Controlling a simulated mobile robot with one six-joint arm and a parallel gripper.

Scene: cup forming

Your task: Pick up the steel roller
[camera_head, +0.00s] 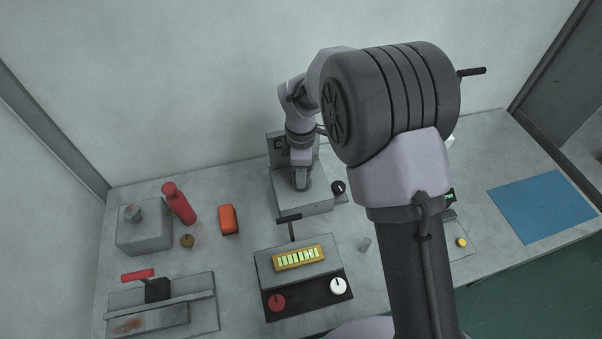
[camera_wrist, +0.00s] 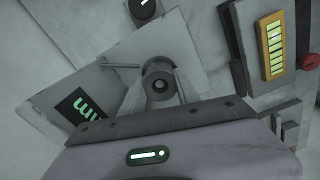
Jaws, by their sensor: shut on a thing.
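My gripper (camera_head: 300,184) is over the grey machine (camera_head: 305,207) at the back middle of the bench. In the wrist view, my gripper (camera_wrist: 160,92) is shut on a round dark grey thing with a hole in its middle, seen end-on; I take it to be the steel roller (camera_wrist: 160,84). Its length is hidden along the viewing line. In the head view the fingers hide it, so I cannot tell whether it touches the machine.
A control box with a yellow gauge (camera_head: 299,257) stands in front of the machine. A red bottle (camera_head: 179,204), an orange block (camera_head: 228,219) and a grey box (camera_head: 145,233) are at left. A blue mat (camera_head: 543,207) lies at right.

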